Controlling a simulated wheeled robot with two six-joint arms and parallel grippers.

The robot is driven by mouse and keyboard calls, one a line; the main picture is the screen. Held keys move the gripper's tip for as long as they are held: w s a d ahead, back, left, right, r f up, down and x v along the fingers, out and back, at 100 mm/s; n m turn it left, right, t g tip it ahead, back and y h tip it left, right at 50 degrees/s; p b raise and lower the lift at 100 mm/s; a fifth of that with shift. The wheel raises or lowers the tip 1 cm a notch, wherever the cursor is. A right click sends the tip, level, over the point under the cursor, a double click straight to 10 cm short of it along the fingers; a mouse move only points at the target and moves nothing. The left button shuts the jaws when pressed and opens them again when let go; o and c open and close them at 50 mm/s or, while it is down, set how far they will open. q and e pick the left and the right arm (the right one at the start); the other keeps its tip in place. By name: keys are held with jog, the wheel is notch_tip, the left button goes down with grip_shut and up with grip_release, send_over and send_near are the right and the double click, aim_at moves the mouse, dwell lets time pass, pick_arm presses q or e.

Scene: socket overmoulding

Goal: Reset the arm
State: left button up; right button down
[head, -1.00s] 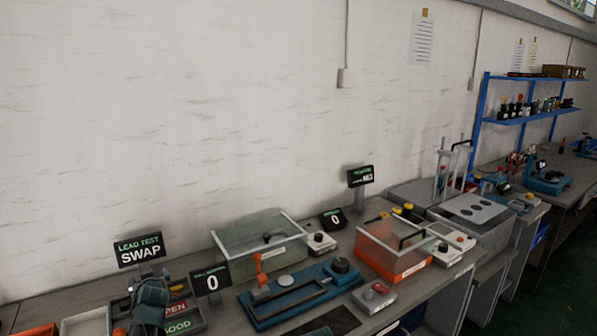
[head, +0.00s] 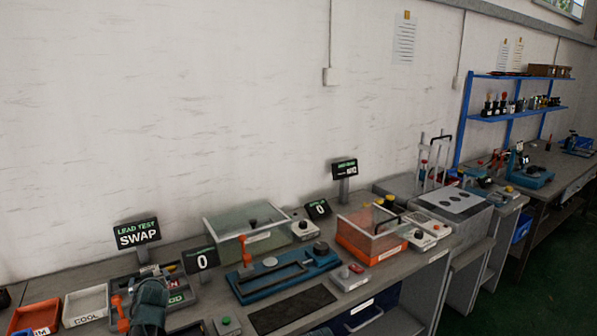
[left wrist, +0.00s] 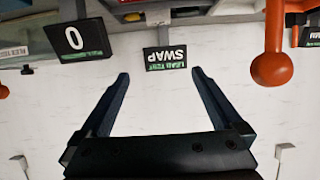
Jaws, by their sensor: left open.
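My left gripper (left wrist: 158,100) is open in the left wrist view, with two dark fingers spread apart and nothing between them. That view is upside down. The lead test sign reading SWAP (left wrist: 165,57) shows beyond the fingertips. In the head view my left arm rises at the bottom left, in front of the grey lead test tray; its fingers cannot be made out there. The SWAP sign (head: 137,234) stands behind that tray. My right gripper is in neither view.
An orange tray (head: 36,318) and a white tray (head: 86,304) lie at the left. A blue lever fixture (head: 285,274), a clear-lidded box (head: 256,241) and an orange guarded box (head: 368,236) stand along the bench. A dark mat (head: 291,309) lies bare in front.

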pick_arm(q)
jog(key=s+d+f+m+g+h, duration=0.4)
jog(key=s+d+f, duration=0.3)
jog(key=s+d, duration=0.6)
jog(key=s+d+f+m+g+h, duration=0.25)
jog(key=s+d+f+g, duration=0.45)
jog(key=s+d, duration=0.6)
jog(key=s+d+f+m+b, duration=0.3)
jog(key=d+f+b, duration=0.7)
jog(key=d, duration=0.2)
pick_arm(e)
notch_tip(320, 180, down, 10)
pick_arm(q)
notch_tip(320, 180, up, 13)
jog(key=p, duration=1.2)
jog(key=shift+s+d+g+y, duration=0.2)
jog(key=shift+s+g+y, duration=0.05)
jog(key=shift+g+y, duration=0.1)
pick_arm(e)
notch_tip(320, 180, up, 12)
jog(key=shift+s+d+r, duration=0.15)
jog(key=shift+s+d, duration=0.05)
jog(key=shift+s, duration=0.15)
pick_arm(q)
jog(key=shift+f+m, duration=0.1)
jog(key=shift+m, duration=0.15)
